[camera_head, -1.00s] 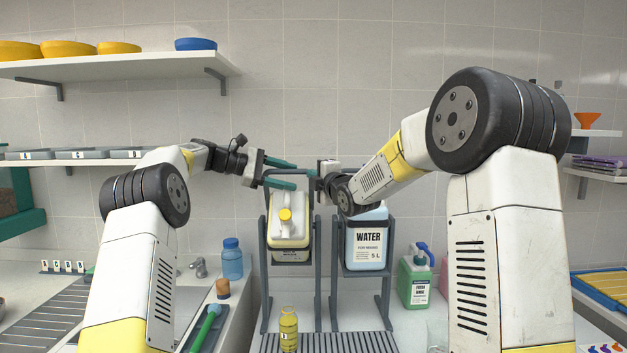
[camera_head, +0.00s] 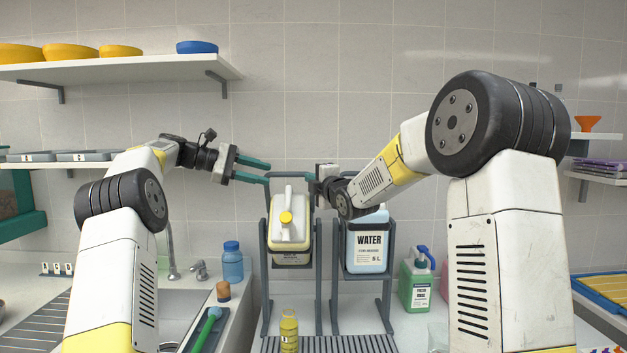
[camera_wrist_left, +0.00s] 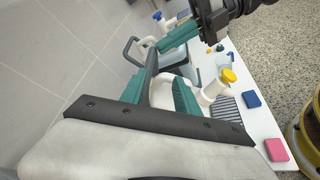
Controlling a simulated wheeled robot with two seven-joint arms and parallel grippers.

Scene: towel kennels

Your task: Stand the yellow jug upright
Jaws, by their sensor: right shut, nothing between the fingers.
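The yellow jug (camera_head: 290,238), pale with a yellow cap, sits in a dark cradle stand (camera_head: 264,285). It is tipped forward, with its cap facing me and its front label foreshortened below. The jug's cap (camera_wrist_left: 229,76) also shows in the left wrist view. My right gripper (camera_head: 316,183) is shut and empty, at the stand's upper right, between the two jugs. Its fingertips are partly hidden, and I cannot tell whether it touches the frame.
A blue WATER jug (camera_head: 367,247) stands upright in a neighbouring stand, partly behind my right arm. A small yellow bottle (camera_head: 289,331) stands on the grille in front of the yellow jug. A green jug (camera_head: 415,283) stands at right, a blue bottle (camera_head: 232,263) at left.

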